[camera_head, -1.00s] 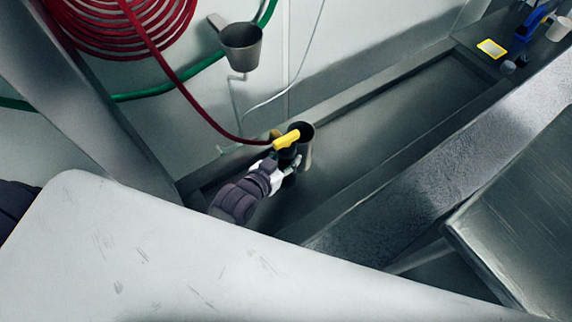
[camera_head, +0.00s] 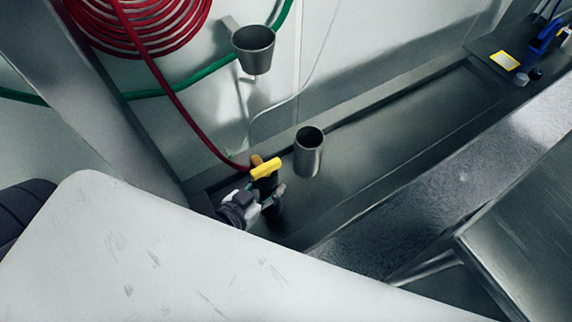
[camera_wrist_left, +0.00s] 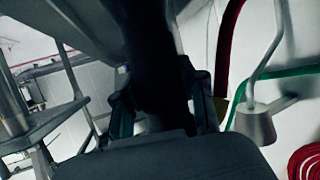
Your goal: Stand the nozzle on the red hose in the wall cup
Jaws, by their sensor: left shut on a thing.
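The nozzle is black with a yellow top (camera_head: 266,168). In the left wrist view its dark body (camera_wrist_left: 152,60) runs between my fingers. My left gripper (camera_head: 264,194) is shut on it and holds it roughly upright, low in front of the wall. The red hose (camera_head: 180,105) runs from the nozzle's brass end (camera_head: 256,160) up to a coil. A grey metal cup (camera_head: 254,52) is fixed on the wall, above the nozzle; it also shows in the left wrist view (camera_wrist_left: 256,124). The nozzle is apart from it. My right gripper is not in view.
A steel cylinder (camera_head: 308,158), open at the top, is just right of the nozzle; its support is unclear. The red coil (camera_head: 140,25) and a green hose (camera_head: 170,80) are on the wall. A white slab (camera_head: 150,250) fills the front. The trough (camera_head: 420,120) is largely clear.

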